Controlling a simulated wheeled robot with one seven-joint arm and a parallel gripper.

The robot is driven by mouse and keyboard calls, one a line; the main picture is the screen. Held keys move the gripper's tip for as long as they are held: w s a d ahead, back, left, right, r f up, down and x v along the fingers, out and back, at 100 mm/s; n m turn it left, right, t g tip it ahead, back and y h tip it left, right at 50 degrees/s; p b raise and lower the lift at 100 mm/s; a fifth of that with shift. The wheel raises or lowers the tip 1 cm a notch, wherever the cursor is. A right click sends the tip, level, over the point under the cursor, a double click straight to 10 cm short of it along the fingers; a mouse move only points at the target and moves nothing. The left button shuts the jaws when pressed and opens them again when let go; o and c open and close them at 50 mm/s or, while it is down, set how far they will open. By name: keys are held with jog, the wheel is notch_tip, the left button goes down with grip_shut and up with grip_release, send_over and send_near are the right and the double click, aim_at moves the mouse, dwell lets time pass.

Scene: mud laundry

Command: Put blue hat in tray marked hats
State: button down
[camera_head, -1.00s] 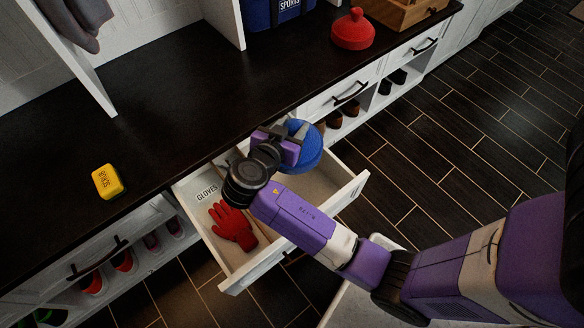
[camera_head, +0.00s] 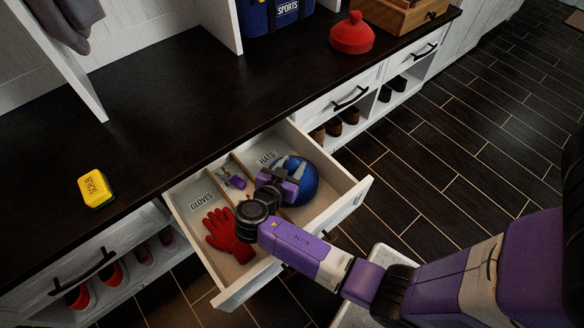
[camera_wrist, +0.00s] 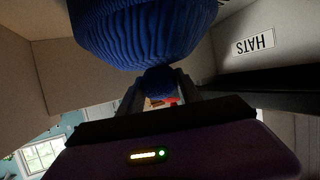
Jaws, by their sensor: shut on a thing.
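The blue hat (camera_head: 303,178) is a ribbed knit hat with a pompom, inside the right part of the open drawer (camera_head: 357,196). My gripper (camera_head: 283,176) is shut on the hat; in the wrist view its fingers (camera_wrist: 158,92) close around the pompom, and the blue ribbed body (camera_wrist: 145,30) hangs beyond it. The HATS label (camera_head: 267,158) is on the back wall of that right compartment, and it also shows in the wrist view (camera_wrist: 254,43). Whether the hat touches the drawer floor cannot be told.
A red glove (camera_head: 230,236) lies in the left compartment marked GLOVES.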

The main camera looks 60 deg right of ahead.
jog(key=shift+f, duration=0.35)
jog(key=shift+f, duration=0.1)
jog(key=c, duration=0.8)
grip_release()
jog(key=shift+a+r, duration=0.1)
jog(key=shift+r, duration=0.2)
jog(key=p+v, duration=0.2)
jog(key=v, duration=0.9)
jog(key=shift+a, duration=0.35)
